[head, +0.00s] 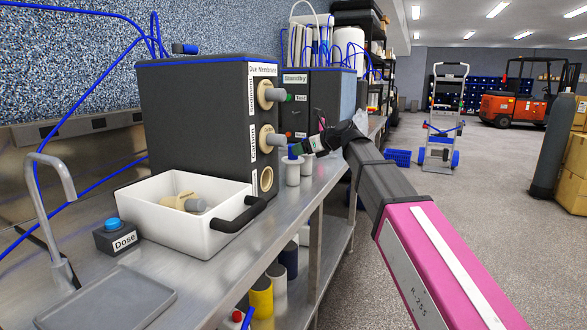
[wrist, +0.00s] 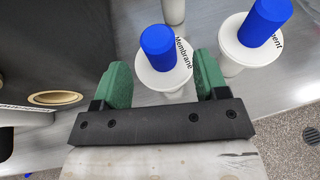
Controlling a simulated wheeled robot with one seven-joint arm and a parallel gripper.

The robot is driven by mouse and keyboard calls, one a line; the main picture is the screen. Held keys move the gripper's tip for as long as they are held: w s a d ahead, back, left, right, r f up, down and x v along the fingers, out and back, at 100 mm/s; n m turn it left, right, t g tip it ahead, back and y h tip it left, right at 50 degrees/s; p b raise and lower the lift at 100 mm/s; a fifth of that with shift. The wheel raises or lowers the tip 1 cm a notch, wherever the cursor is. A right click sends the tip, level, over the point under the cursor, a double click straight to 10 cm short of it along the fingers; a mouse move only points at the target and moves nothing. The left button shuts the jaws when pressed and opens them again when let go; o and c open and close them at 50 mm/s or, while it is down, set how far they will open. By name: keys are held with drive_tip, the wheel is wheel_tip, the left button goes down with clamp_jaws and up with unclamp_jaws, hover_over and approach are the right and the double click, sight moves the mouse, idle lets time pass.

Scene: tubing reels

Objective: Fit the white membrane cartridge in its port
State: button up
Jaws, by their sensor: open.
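The white membrane cartridge (wrist: 165,78), with a blue cap and the word "Membrane" on its flange, stands upright on the bench between my gripper's green fingers in the wrist view. My gripper (wrist: 163,66) is open, with a finger on either side; I cannot tell whether either touches it. In the head view, my gripper (head: 304,148) is at the bench's right edge, above white cartridges (head: 293,172). The empty beige ring port (head: 266,180) is lowest on the dark unit's right face; it also shows in the wrist view (wrist: 56,98).
A second white cartridge (wrist: 236,58), its label ending in "ment", stands close to the right finger. The dark unit (head: 195,115) has two fitted cartridges above the empty port. A white tray (head: 150,205) holds a beige-grey cartridge (head: 185,203). A Dose button box (head: 116,238) stands nearby.

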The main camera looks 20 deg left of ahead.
drive_tip(key=x, duration=0.4)
drive_tip(key=shift+w+a, duration=0.15)
drive_tip(key=shift+a, duration=0.15)
clamp_jaws()
